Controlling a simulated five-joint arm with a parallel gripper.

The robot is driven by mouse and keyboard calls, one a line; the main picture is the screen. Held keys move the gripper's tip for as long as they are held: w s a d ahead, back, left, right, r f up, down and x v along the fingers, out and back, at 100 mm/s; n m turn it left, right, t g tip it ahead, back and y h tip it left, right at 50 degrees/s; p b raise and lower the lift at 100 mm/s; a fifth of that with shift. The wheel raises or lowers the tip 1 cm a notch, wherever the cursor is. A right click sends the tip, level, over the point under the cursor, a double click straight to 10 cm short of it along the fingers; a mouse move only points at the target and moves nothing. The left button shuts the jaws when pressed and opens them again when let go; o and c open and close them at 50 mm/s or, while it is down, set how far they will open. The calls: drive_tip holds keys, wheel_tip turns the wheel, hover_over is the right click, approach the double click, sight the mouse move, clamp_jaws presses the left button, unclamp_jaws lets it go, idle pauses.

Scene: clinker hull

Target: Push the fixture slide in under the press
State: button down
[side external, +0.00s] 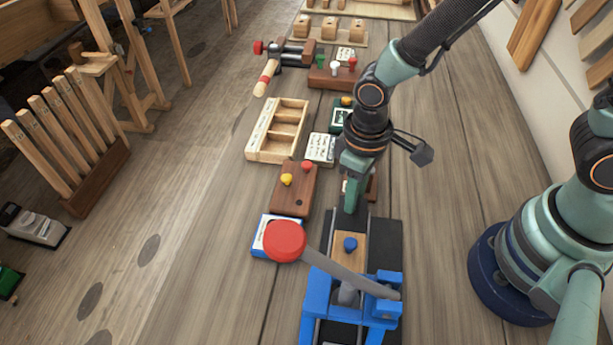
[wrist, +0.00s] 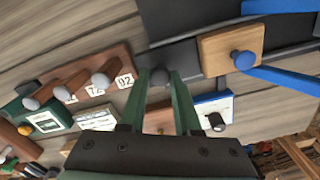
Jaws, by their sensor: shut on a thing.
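The fixture slide (side external: 350,249) carries a wooden block with a blue knob on top. It sits on a dark base, just outside the blue press frame. The wrist view shows the block (wrist: 218,52) at upper right with the blue knob (wrist: 244,60). The blue press (side external: 318,300) stands at the near end, with a grey lever ending in a red ball (side external: 285,241). My gripper (side external: 350,206) is low at the far end of the slide. In the wrist view its green fingers (wrist: 161,78) are shut on a dark grey knob (wrist: 159,76) at the slide's end.
The red ball and lever reach across the front of the press. A wooden tray (side external: 264,153) is farther back. Bare bench (side external: 435,245) lies to the right.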

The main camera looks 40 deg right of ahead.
sight(350, 247)
drive_tip(key=s+a, duration=0.7)
drive_tip(key=shift+s+a, duration=0.2)
drive_tip(key=shift+a, duration=0.1)
drive_tip(key=c, duration=0.6)
unclamp_jaws()
drive_tip(key=shift+d, duration=0.1)
drive_tip(key=shift+r, duration=0.15)
wheel_tip(350, 247, up, 12)
